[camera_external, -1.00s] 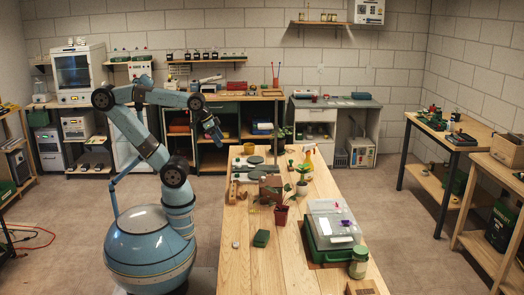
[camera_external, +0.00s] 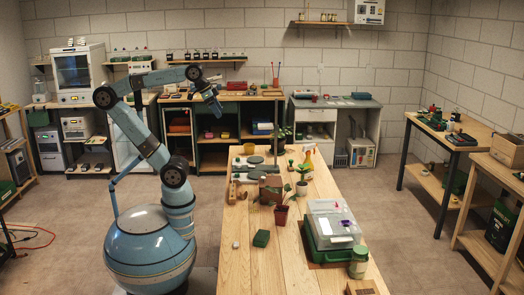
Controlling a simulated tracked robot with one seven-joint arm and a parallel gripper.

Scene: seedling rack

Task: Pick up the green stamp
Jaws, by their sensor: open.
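A small dark green upright thing with a knob-like top (camera_external: 291,165) stands on the far part of the wooden table, left of the yellow bottle. It looks like the green stamp, but it is too small to be sure.
The near left surface is mostly clear.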

